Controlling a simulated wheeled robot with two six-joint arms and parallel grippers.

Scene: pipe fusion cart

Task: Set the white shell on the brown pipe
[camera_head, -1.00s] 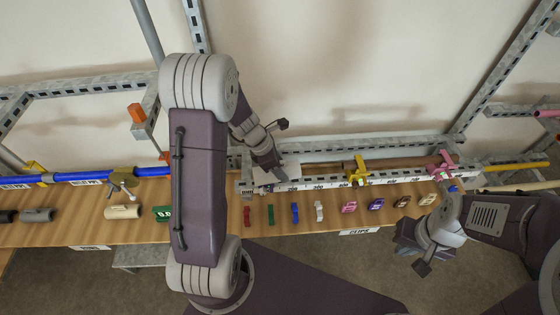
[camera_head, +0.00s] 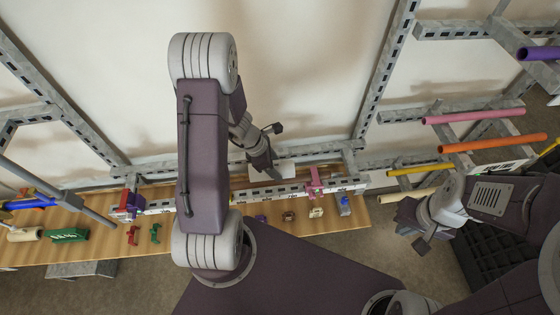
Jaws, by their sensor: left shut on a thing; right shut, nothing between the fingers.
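My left gripper (camera_head: 270,170) is shut on the white shell (camera_head: 289,170), which shows as a pale piece beside the fingertips. It is above the back of the bench, behind the white labelled rail (camera_head: 270,192). The brown pipe (camera_head: 285,181) seems to lie along this rail, left of the pink clamp (camera_head: 314,183); my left arm hides part of it. The shell's height above the pipe cannot be told. My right gripper (camera_head: 422,240) is shut and empty, off the bench's right end.
Small clips lie along the bench front, among them a red one (camera_head: 133,236) and a cream one (camera_head: 316,212). A blue item (camera_head: 345,206) stands near the right end. Pink (camera_head: 475,116) and orange (camera_head: 490,144) pipes rest on a rack at right. A black crate (camera_head: 490,255) is below.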

